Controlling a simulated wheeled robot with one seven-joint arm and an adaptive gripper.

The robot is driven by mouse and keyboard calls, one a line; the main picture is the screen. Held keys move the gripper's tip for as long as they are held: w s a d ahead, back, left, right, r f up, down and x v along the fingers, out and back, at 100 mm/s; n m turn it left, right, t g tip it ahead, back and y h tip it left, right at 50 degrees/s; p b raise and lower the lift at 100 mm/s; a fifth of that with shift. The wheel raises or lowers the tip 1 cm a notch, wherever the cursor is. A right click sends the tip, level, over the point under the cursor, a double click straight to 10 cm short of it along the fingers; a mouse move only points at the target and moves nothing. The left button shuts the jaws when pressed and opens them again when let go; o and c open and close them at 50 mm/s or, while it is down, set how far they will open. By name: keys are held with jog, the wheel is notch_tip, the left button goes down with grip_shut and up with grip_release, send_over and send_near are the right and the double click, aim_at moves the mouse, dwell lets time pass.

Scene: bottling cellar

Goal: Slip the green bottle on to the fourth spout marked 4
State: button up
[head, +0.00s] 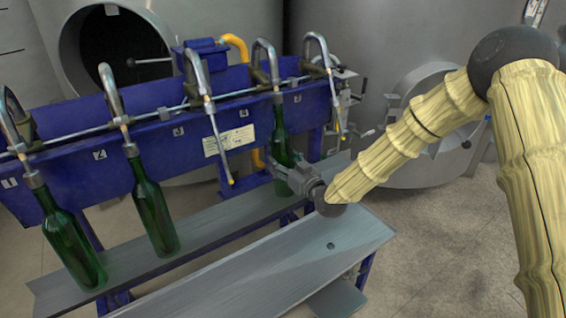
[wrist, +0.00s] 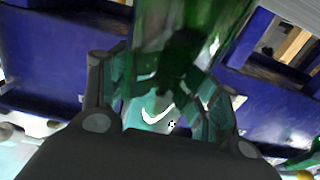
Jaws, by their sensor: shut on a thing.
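The green bottle (head: 282,146) is upright in my gripper (head: 291,178), which is shut around its lower body. The bottle's neck is directly below the fourth spout (head: 265,62), and its mouth meets the spout's lower end. The spout's thin tube does not show below the mouth, so it appears to be inside the neck. The label 4 (head: 243,113) is on the blue panel left of this spout. Whether the bottle's base touches the shelf is hard to tell. In the wrist view, green glass (wrist: 182,50) lies between the fingers (wrist: 165,95).
Green bottles hang on the first (head: 70,240) and second (head: 152,210) spouts. The third spout (head: 215,130) and fifth spout (head: 333,95) are bare, their tubes hanging close on either side. A grey shelf (head: 215,233) runs below, with a grey plank (head: 270,265) in front. Steel tanks stand behind.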

jog(key=shift+s+f+b, duration=0.1)
jog(key=shift+f+b, duration=0.4)
jog(key=shift+f, duration=0.3)
dwell(1.1)
jog(key=o, duration=1.4)
jog(key=shift+d, duration=0.1)
